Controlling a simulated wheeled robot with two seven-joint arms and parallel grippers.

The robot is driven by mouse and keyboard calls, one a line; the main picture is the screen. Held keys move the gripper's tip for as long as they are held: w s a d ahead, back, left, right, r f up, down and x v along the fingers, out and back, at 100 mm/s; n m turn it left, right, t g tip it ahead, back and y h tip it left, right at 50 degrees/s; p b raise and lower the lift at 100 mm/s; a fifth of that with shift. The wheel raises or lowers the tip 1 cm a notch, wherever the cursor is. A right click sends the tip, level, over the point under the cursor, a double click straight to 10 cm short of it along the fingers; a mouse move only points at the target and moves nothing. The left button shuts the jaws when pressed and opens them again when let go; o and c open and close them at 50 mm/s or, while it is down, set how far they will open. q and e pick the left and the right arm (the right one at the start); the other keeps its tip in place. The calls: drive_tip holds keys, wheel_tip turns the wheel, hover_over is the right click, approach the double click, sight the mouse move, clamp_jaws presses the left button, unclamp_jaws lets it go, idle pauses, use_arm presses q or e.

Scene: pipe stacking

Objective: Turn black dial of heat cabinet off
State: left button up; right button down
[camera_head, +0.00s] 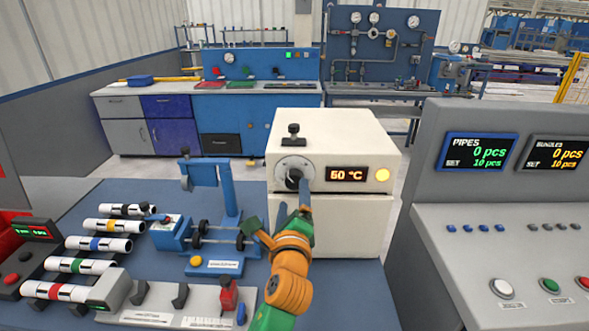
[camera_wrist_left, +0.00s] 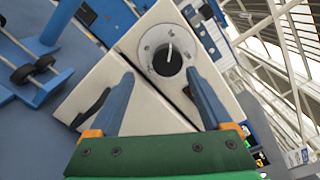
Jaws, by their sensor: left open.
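The cream heat cabinet (camera_head: 345,222) stands on the blue table, and its display (camera_head: 352,174) appears to read 60 °C. The black dial (camera_head: 294,178) sits on a round pale plate at the cabinet's upper left front. In the left wrist view the dial (camera_wrist_left: 167,60) shows a white pointer line directed up. My left gripper (camera_head: 284,212) is open and empty in front of the cabinet, close to the dial. In the wrist view its blue fingers (camera_wrist_left: 160,76) are spread on either side below the dial, with no clear contact. My right gripper is out of view.
A yellow round light (camera_head: 382,175) is beside the display. A black knob or clamp (camera_head: 293,134) stands on the cabinet top. A blue fixture with rollers (camera_head: 205,232) and several banded pipes (camera_head: 100,244) are left; a grey console (camera_head: 500,240) is right.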

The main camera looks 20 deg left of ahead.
sight(294, 183)
use_arm(q)
drive_tip(key=shift+w+a+r, duration=0.2)
drive_tip(key=shift+w+a, duration=0.05)
drive_tip(key=shift+w, duration=0.35)
drive_tip(key=shift+w+r, duration=0.6)
drive_tip(key=shift+r, duration=0.15)
drive_tip(key=w, duration=0.2)
drive_tip(key=a+f, duration=0.1)
drive_tip(key=shift+w, duration=0.4)
drive_tip(key=shift+s+d+r, duration=0.1)
drive_tip(key=shift+r, duration=0.05)
drive_tip(key=shift+s, duration=0.1)
drive_tip(key=shift+c, duration=0.8)
drive_tip(key=shift+r, duration=0.1)
clamp_jaws()
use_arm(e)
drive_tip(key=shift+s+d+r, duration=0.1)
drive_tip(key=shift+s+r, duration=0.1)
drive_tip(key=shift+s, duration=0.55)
